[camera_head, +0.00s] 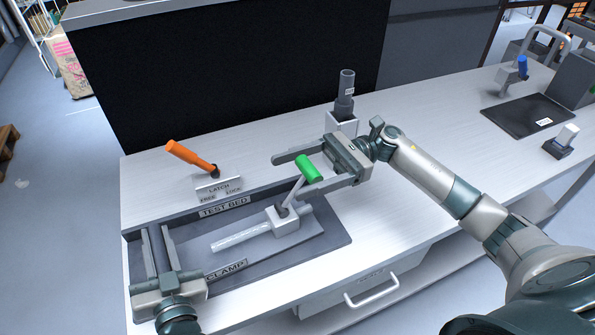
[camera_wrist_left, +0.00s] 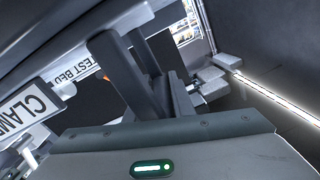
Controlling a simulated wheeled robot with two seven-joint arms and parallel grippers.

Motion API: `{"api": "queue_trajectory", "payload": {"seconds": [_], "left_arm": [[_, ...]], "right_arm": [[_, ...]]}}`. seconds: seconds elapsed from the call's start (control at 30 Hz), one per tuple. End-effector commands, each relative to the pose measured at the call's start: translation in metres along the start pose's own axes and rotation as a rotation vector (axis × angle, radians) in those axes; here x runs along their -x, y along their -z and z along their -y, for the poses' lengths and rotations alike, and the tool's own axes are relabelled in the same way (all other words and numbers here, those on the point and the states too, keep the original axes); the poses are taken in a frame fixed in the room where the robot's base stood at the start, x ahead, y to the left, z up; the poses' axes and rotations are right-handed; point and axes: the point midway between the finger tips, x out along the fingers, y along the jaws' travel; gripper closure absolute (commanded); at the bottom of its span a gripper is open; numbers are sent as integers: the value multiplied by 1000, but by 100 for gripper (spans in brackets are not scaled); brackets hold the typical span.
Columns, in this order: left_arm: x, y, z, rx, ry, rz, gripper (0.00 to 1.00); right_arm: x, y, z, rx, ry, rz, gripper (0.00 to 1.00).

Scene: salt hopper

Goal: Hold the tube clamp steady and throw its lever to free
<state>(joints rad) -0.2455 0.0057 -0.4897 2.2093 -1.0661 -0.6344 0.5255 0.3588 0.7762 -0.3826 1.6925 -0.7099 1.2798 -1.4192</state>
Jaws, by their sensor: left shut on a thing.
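The tube clamp is a white block (camera_head: 284,222) on the test bed, a shallow dark grey tray (camera_head: 325,238), at the end of a clear tube (camera_head: 240,238). Its lever leans up to the right and ends in a green grip (camera_head: 309,168). My right gripper (camera_head: 298,172) is open, with its fingers on either side of the green grip; contact cannot be told. My left gripper (camera_head: 155,228) is at the tray's left end, apart from the clamp block. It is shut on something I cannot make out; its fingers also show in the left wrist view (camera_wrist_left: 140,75).
An orange latch lever (camera_head: 192,157) leans left over a plate marked FREE and LOCK behind the tray. A grey cylinder on a white stand (camera_head: 345,95) is behind my right gripper. A dark panel (camera_head: 230,70) rises at the back. A black mat (camera_head: 528,115) lies to the right.

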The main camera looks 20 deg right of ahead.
Motion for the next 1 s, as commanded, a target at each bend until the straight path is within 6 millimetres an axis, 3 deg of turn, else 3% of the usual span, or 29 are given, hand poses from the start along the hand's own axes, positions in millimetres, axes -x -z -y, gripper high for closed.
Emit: {"api": "queue_trajectory", "payload": {"seconds": [0.03,0.47,0.67,1.0], "left_arm": [[2,-13,-3,-8,-4,26,100],[2,-13,-3,-8,-4,25,100],[2,-13,-3,-8,-4,25,100],[2,-13,-3,-8,-4,25,100]], "right_arm": [[0,1,0,1,1,0,27],[10,1,1,1,3,-2,27],[36,1,1,1,6,-2,27],[95,0,-1,3,4,0,27]]}}
